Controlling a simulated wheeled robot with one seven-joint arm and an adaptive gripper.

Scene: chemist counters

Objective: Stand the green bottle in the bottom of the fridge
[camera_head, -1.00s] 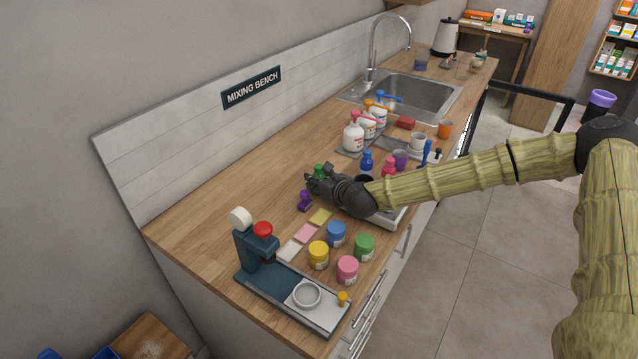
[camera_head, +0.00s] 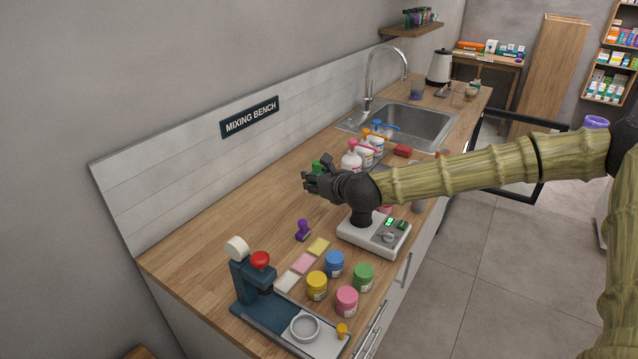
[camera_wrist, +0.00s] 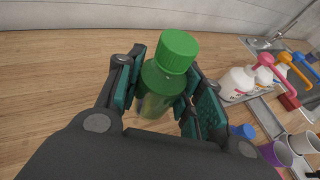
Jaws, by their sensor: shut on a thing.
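The green bottle (camera_wrist: 163,78) stands upright between the finger pads of my gripper (camera_wrist: 170,95) in the wrist view, its green cap on top. My gripper is shut on it. In the head view my gripper (camera_head: 318,180) is above the wooden counter, and only a bit of the green bottle (camera_head: 317,167) shows behind the fingers. The fridge's inside is not visible.
Pump bottles (camera_head: 352,160) stand behind my gripper near the sink (camera_head: 420,125). A scale (camera_head: 360,232), a purple stamp (camera_head: 303,228), several coloured jars (camera_head: 317,285) and a blue press (camera_head: 260,285) stand nearer. The floor (camera_head: 480,270) right of the counter is clear.

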